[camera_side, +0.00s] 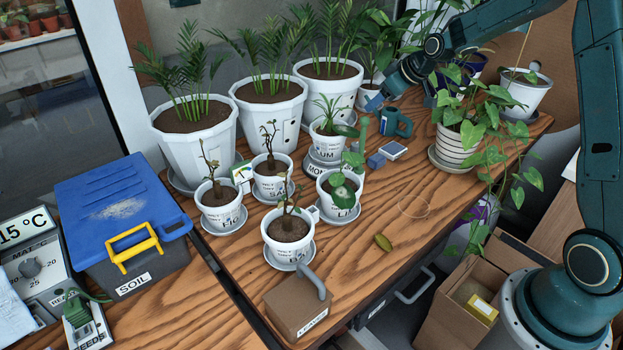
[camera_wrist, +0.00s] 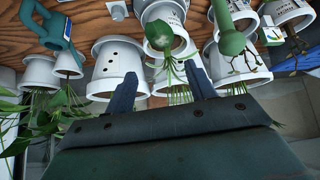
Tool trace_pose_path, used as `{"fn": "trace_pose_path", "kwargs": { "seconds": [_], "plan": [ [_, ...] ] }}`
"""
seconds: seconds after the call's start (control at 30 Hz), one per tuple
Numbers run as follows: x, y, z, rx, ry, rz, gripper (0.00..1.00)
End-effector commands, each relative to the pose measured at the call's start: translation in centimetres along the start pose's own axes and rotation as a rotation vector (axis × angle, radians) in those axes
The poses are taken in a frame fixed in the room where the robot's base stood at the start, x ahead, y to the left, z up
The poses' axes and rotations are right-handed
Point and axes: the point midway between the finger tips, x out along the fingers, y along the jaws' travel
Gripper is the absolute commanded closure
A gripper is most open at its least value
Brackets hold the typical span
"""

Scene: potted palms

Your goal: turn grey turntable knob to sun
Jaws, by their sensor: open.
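A dark grey round base (camera_side: 318,168) with partly hidden lettering that seems to begin "MO" sits under the small palm pot (camera_side: 327,144) in the middle of the bench. I take it for the turntable. I cannot make out its knob clearly or which way it points, and no sun mark is readable. A small blue-grey block (camera_side: 376,160) lies to its right; I cannot tell whether it belongs to it. My gripper (camera_side: 378,98) is above the back of the bench, apart from the base. In the wrist view my gripper (camera_wrist: 161,82) is open and empty.
Several small labelled pots stand left and in front of the base, including a front one (camera_side: 288,240). Large white palm pots (camera_side: 268,116) line the back. A teal can (camera_side: 397,122) and trailing plant pot (camera_side: 455,152) stand right. The front right bench is mostly clear.

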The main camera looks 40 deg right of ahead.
Motion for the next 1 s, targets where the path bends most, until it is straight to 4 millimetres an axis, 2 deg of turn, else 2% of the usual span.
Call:
{"fn": "trace_pose_path", "kwargs": {
  "seconds": [0.27, 0.47, 0.77, 1.0],
  "plan": [
    [0.3, 0.3, 0.0, -0.001, 0.0, -0.003, 0.45],
    [1.9, 1.8, 0.0, -0.019, 0.007, -0.026, 0.45],
    [6.7, 6.7, 1.0, -0.083, 0.039, -0.097, 0.45],
    [10.6, 10.7, 3.4, -0.15, 0.076, -0.155, 0.45]
  ]
}}
